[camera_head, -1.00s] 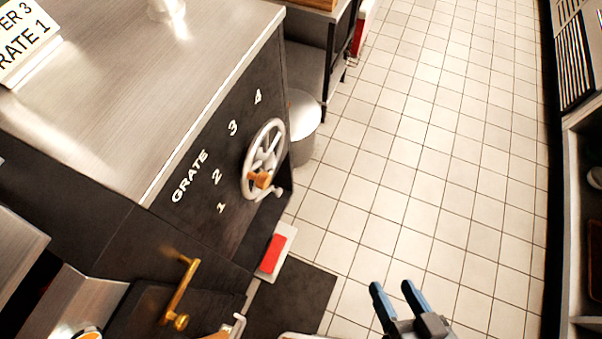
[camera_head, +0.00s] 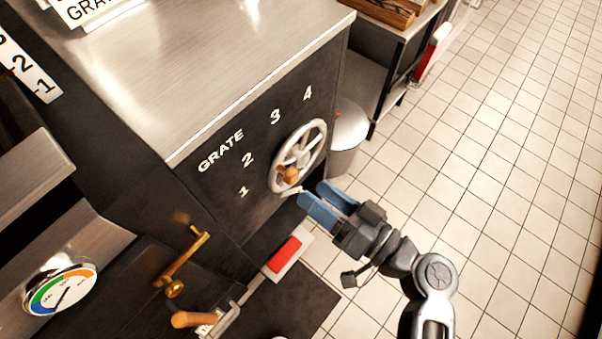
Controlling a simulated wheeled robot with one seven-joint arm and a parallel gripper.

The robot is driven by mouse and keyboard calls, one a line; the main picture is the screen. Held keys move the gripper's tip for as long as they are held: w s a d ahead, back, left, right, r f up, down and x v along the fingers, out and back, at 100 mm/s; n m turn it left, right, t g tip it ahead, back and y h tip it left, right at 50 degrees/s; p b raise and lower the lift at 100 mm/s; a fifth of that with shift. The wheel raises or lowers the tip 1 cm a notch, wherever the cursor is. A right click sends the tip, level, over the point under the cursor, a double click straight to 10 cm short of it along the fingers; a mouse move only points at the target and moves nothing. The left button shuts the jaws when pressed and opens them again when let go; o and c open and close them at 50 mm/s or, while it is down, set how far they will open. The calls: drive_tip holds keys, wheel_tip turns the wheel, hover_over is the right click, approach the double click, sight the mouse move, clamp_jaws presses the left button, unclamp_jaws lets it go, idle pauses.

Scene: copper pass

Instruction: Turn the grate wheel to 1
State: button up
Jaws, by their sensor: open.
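The grate wheel (camera_head: 301,146) is a pale spoked handwheel on the dark side panel of the metal cabinet. Its orange-brown knob (camera_head: 288,175) sits at the lower left of the wheel. The numbers 1 (camera_head: 243,191), 2, 3 and 4 (camera_head: 308,94) are marked in an arc to the left of and above the wheel, beside the word GRATE (camera_head: 220,151). My gripper (camera_head: 312,199) has blue fingers, spread apart and empty. It is just below and right of the knob in the picture; I cannot tell whether it touches the wheel.
A brass handle (camera_head: 183,262) and a wooden-handled lever (camera_head: 195,319) stick out at the lower left, near a round gauge (camera_head: 61,289). A red pedal (camera_head: 285,254) is below the wheel. A metal bin (camera_head: 347,135) stands behind it. The tiled floor at right is clear.

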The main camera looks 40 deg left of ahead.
sight(295, 179)
drive_tip(key=a, duration=0.7)
drive_tip(key=shift+w+p, duration=0.2)
drive_tip(key=shift+p, duration=0.2)
clamp_jaws()
